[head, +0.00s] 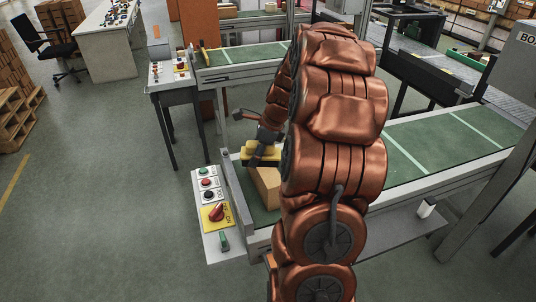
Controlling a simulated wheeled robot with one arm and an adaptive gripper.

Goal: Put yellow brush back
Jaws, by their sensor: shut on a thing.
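The yellow brush (248,153) is in my gripper (263,159), above the near end of the green conveyor. My gripper's dark fingers are shut on it. The fingers hide part of the brush, and its bristles cannot be made out. A cardboard box (267,187) sits on the conveyor just below the brush. I cannot tell whether the brush touches the box. My arm hides the right part of the box.
A control panel (212,212) with buttons and a red switch stands left of the conveyor (405,160). A second conveyor (243,57) and a small button stand (170,72) are behind. A desk (104,45) and chair (57,52) stand at the back left.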

